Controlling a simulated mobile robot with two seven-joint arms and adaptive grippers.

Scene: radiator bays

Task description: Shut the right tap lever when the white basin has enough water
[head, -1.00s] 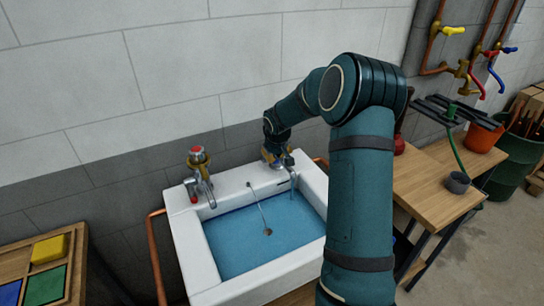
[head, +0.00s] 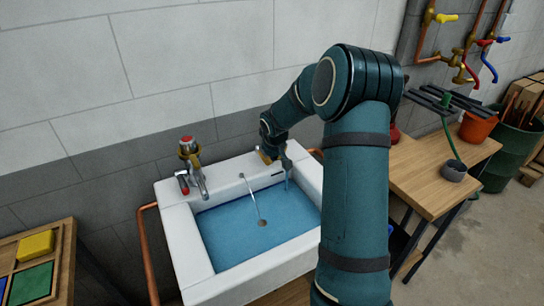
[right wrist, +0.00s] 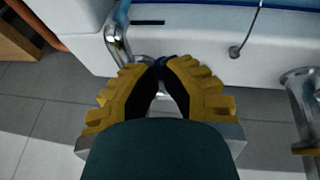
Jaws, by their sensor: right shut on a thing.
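The white basin (head: 177,250) holds a broad sheet of blue water (head: 222,240) well up its walls. The right tap (head: 287,164) stands at its back edge, mostly hidden by my arm; a thin bluish streak below its spout looks like running water. Its chrome spout also shows in the right wrist view (right wrist: 117,42). My right gripper (head: 267,153) is at this tap. In the right wrist view its yellow-padded fingers (right wrist: 160,75) are closed together on the dark blue lever (right wrist: 160,63). The lever is largely hidden, so its angle cannot be told. My left gripper is not in view.
The left tap (head: 194,172), with a red top, stands on the basin's back-left ledge. A plug chain (head: 250,193) hangs into the water. Copper pipe (head: 143,245) runs along the basin's left side.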

